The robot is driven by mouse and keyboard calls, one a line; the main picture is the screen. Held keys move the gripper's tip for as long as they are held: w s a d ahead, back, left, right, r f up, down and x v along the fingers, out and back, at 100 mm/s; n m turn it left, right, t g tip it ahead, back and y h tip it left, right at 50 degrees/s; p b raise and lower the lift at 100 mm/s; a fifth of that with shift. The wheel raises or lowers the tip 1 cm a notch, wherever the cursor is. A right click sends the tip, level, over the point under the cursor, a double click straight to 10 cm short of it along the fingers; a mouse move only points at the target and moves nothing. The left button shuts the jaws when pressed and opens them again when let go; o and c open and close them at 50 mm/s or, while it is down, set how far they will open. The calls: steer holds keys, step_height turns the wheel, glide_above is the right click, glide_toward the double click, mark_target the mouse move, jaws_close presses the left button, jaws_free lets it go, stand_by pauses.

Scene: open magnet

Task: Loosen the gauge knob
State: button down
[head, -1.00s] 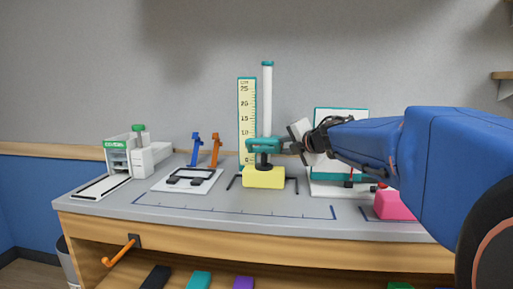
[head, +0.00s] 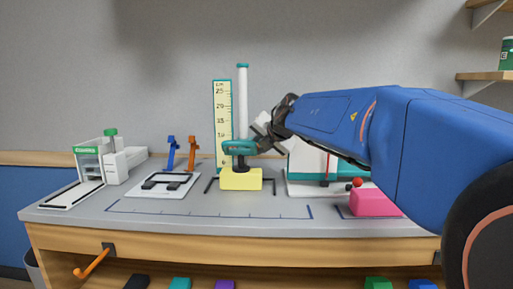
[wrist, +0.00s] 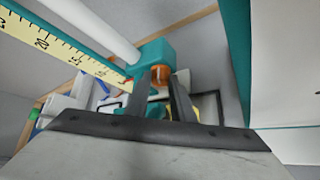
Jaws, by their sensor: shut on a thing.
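The height gauge stands on the bench with a yellow base (head: 240,181), a white post (head: 243,103) and a teal carriage (head: 236,147) low on the post. A cream ruler (head: 222,118) stands behind it. My gripper (head: 259,143) reaches in from the right at the carriage's right side. In the wrist view, the orange gauge knob (wrist: 161,75) sits at the teal carriage (wrist: 152,53), between my gripper's fingertips (wrist: 163,84). The fingers are closed on it, partly hiding it. In the head view the knob is hidden by my gripper.
A white fixture (head: 163,185), blue (head: 171,153) and orange (head: 194,153) clamps, and a green-topped device (head: 112,160) stand left. A pink block (head: 375,203) and a teal-edged white panel (head: 305,162) are right. The bench front is clear.

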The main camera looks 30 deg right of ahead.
stand_by(0.4)
steer(key=c, duration=1.5)
jaws_free()
steer(key=shift+c, duration=0.2)
steer(key=v, duration=1.7)
steer(key=shift+s+r, duration=0.15)
steer(key=shift+r, duration=0.05)
steer(key=shift+a, duration=0.1)
